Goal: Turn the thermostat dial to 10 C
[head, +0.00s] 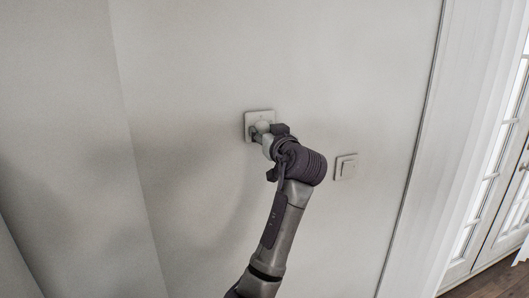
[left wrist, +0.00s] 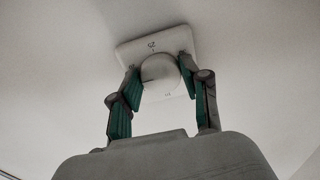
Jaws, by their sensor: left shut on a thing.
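The thermostat is a white square plate (head: 259,115) on the wall, partly hidden by my left gripper (head: 262,130). In the left wrist view its plate (left wrist: 128,52) carries small printed numbers, with a 25 at the top edge. The round white dial (left wrist: 159,70) sits at its middle. My left gripper (left wrist: 160,80) has its two green-padded fingers on either side of the dial, shut on it. A small dark mark shows on the dial's lower left; I cannot tell the exact setting. My right gripper is not in view.
A white light switch (head: 346,167) is on the wall to the right of my left wrist. Further right stand a white door frame and a glazed door (head: 490,190). The wall around the thermostat is otherwise bare.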

